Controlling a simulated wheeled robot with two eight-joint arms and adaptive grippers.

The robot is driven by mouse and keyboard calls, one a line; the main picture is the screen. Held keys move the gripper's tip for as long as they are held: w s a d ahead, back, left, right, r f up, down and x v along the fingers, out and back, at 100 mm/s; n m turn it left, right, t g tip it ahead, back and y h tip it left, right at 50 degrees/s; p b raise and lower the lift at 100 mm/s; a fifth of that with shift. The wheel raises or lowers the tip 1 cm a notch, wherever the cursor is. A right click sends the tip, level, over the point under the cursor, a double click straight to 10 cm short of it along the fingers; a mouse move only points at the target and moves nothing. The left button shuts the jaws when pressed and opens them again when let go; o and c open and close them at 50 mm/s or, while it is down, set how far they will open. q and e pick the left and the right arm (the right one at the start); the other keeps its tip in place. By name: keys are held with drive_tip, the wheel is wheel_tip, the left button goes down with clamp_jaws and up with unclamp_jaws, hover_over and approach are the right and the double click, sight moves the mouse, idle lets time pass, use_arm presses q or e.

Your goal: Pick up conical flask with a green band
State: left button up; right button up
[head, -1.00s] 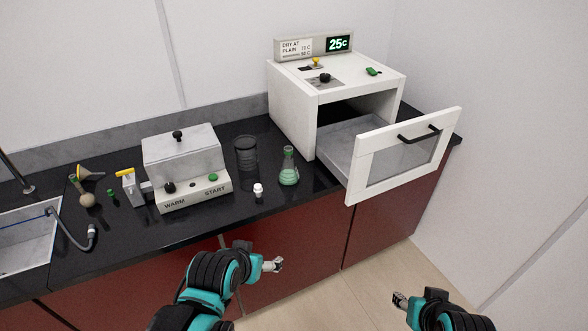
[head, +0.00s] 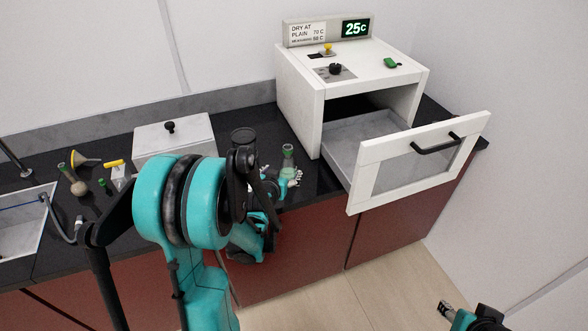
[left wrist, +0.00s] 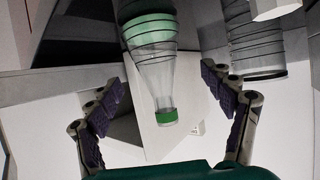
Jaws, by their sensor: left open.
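The conical flask with a green band (head: 288,152) stands on the black counter in front of the drying oven, its lower part partly hidden by my left gripper (head: 292,178). In the left wrist view the clear flask (left wrist: 155,72) appears inverted, with green liquid in its wide part and the green band at its neck. My left gripper (left wrist: 165,88) is open there, one finger on each side of the flask, with visible gaps. My right gripper (head: 446,310) is low at the right, away from the counter; its jaw opening is unclear.
The white oven (head: 350,85) has its drawer (head: 420,160) pulled out just right of the flask. A dark cylindrical vessel (head: 243,137) stands left of the flask. A white-lidded warming box (head: 173,135) is partly behind my arm. A sink (head: 22,225) lies at the left.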

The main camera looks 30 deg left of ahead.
sight(287, 168)
use_arm(q)
drive_tip(key=b+x, duration=0.1)
drive_tip(key=x, duration=0.5)
drive_tip(key=shift+w+d+f+b, duration=0.1)
drive_tip(key=shift+w+d+b, duration=0.05)
drive_tip(key=shift+w+b, duration=0.15)
drive_tip(key=shift+s, duration=0.15)
drive_tip(key=c, duration=1.4)
